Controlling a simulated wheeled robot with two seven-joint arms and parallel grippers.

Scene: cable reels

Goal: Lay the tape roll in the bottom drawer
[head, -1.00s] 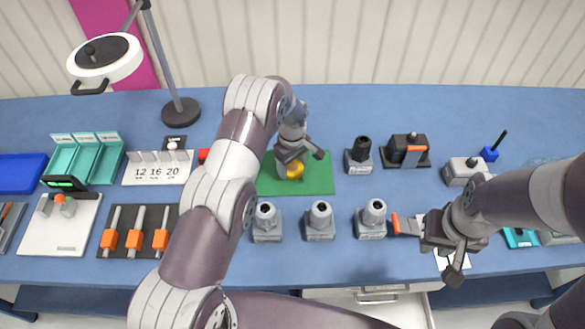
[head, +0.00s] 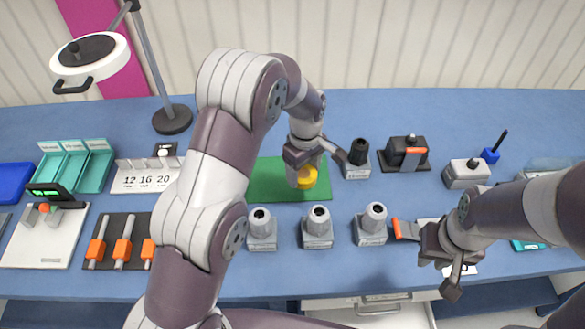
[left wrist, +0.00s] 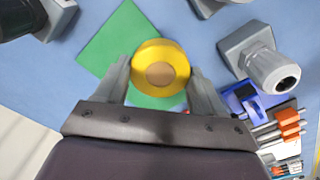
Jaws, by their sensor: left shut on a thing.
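The yellow tape roll (head: 308,178), with a brown core, is between the fingers of my left gripper (head: 304,172). In the left wrist view the roll (left wrist: 160,48) sits between the two fingertips of the left gripper (left wrist: 160,82), which is shut on it. It is over the right part of the green mat (head: 262,182). A pale drawer (head: 400,318) stands open below the table's front edge, partly hidden by my arm. My right gripper (head: 446,268) is at the front right of the table; its finger gap does not show clearly.
Several grey cable glands stand around the mat, including one in front (head: 317,228) and a black-topped one (head: 356,158) to its right. An orange-handled tool (head: 404,229) lies beside my right gripper. A lamp (head: 92,58) and teal bins (head: 75,165) are at left.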

